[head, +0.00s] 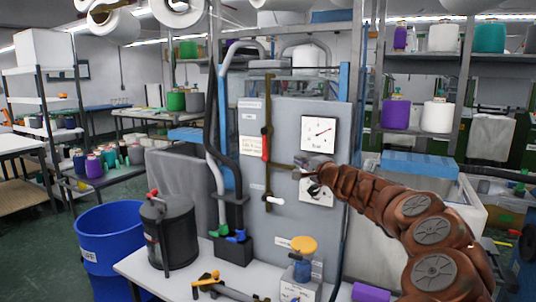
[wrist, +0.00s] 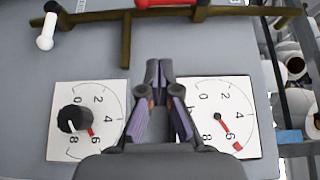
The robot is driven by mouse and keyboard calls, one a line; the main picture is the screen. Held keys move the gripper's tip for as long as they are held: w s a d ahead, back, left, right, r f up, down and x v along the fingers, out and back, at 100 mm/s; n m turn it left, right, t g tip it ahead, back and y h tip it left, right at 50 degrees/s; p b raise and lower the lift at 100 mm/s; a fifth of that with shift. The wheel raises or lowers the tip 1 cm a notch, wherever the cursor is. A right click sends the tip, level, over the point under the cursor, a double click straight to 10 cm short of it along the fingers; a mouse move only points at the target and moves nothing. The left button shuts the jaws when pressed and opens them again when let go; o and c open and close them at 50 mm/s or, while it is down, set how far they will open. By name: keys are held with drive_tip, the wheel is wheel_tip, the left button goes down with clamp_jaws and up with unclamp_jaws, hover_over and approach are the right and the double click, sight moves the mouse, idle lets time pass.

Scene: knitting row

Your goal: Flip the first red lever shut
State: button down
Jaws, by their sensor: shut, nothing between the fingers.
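The red lever (head: 265,148) sits on the brass pipe (head: 268,180) of the grey panel. It lies along the vertical pipe in the head view. In the wrist view the red lever (wrist: 165,2) is at the top edge, partly cut off. My gripper (head: 304,168) is in front of the panel, right of the lever and between the two dials. In the wrist view my gripper (wrist: 159,70) is shut and empty, its tips below the red lever and apart from it in the picture. Whether the tips touch the panel cannot be told.
A white lever (head: 275,200) sticks out sideways lower on the pipe. A needle gauge (head: 319,132) is above my gripper, and a knob dial (head: 316,191) below.

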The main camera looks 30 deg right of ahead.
sight(265, 145)
drive_tip(key=shift+w+d+r+p, duration=0.15)
drive_tip(key=shift+w+p, duration=0.5)
drive_tip(key=shift+w, duration=1.4)
drive_tip(key=shift+w+d+f+p, duration=0.15)
drive_tip(key=shift+w+p, duration=0.45)
drive_tip(key=shift+w, duration=1.4)
drive_tip(key=shift+w+r, duration=0.1)
drive_tip(key=shift+w, duration=0.65)
drive_tip(key=shift+w+a+p, duration=0.7)
drive_tip(key=shift+w+a, duration=0.7)
drive_tip(key=shift+w, duration=0.1)
